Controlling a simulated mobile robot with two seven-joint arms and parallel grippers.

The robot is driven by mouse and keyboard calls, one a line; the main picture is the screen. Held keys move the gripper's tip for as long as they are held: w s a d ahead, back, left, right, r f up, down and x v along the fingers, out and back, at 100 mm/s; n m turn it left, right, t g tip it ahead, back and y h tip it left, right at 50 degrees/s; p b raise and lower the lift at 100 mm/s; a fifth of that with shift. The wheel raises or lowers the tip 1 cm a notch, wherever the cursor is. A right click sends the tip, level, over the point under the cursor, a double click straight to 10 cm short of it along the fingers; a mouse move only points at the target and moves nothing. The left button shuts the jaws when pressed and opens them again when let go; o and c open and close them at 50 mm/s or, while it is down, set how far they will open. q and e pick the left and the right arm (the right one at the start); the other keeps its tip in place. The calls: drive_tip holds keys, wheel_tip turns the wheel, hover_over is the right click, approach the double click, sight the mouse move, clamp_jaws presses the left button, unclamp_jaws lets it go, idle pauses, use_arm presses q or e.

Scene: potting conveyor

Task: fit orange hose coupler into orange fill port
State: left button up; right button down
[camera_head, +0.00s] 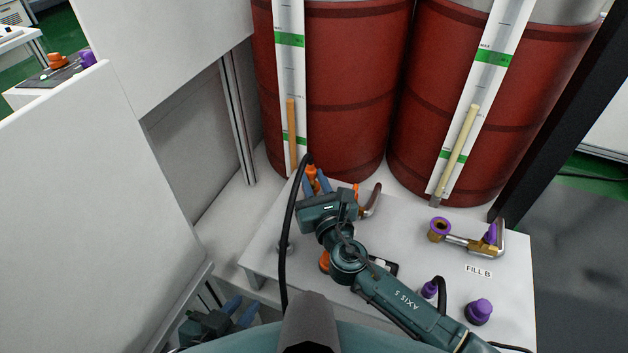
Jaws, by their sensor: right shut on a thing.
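My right gripper (317,183) has blue fingers shut on the orange hose coupler (312,172), at the back left of the white bench. A black hose (289,225) leaves the coupler's top and hangs down to the left. The orange fill port is hidden behind my gripper and hand; only an orange part of its fitting (356,189) shows to the right. I cannot tell whether the coupler is above the port or touching it. My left gripper (246,304) is low at the left, off the bench, with its blue fingers apart and empty.
A purple-ringed port (439,228) with a purple-knobbed valve stands by the "FILL B" label (478,271). Purple pieces (478,312) stand at the front right. Two red drums (345,90) rise behind the bench (420,275). A white panel (90,200) stands left.

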drive_tip(key=shift+f+b, duration=0.75)
drive_tip(key=shift+f, duration=0.25)
drive_tip(key=shift+s+r, duration=0.1)
drive_tip(key=shift+r, duration=0.1)
drive_tip(key=shift+r+p, duration=0.2)
drive_tip(key=shift+p, duration=0.2)
idle(1.4)
drive_tip(key=shift+f, duration=0.25)
drive_tip(key=shift+f+b, duration=0.1)
drive_tip(key=shift+b, duration=0.2)
drive_tip(key=shift+r+p, duration=0.25)
drive_tip(key=shift+p, duration=0.15)
drive_tip(key=shift+r, duration=0.2)
idle(1.3)
